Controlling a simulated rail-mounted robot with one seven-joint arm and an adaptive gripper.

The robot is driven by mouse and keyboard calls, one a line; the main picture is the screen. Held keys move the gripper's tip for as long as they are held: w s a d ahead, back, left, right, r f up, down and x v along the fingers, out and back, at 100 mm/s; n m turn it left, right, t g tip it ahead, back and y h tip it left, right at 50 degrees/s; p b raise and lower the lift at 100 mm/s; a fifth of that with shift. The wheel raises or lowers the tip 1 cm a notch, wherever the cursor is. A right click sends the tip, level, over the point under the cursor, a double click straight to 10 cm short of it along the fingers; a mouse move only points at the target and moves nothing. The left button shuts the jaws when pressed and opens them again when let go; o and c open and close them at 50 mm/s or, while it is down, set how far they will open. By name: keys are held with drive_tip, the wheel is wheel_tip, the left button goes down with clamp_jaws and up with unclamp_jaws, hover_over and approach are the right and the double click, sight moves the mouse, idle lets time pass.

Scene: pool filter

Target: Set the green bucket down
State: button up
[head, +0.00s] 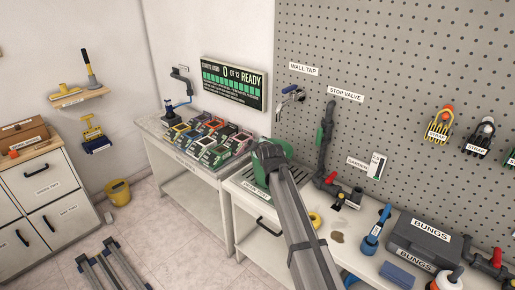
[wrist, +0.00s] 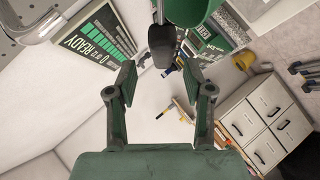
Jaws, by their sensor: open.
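My gripper (wrist: 160,76) is open in the wrist view, its two green-padded fingers spread apart. A green bucket (wrist: 188,10) shows at the top edge of that view, cut off by the frame. A dark grip-like piece (wrist: 162,45), possibly part of its handle, lies just past the fingertips, between them in the picture. I cannot tell whether it touches either finger. In the head view my gripper (head: 268,153) is over the bench near the drain label, mostly hidden by my arm. Green shows around it there, but I cannot separate bucket from gripper.
A bench (head: 205,177) carries rows of coloured boxes under a ready-count sign (head: 233,82). Pipes with a red valve rise right of my arm. A bungs case (head: 418,237) and bottles crowd the right side. A yellow bucket (head: 118,192) stands on the floor.

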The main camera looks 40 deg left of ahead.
drive_tip(key=b+v, duration=0.1)
drive_tip(key=v, duration=0.6)
drive_tip(key=shift+d, duration=0.2)
drive_tip(key=shift+s, duration=0.1)
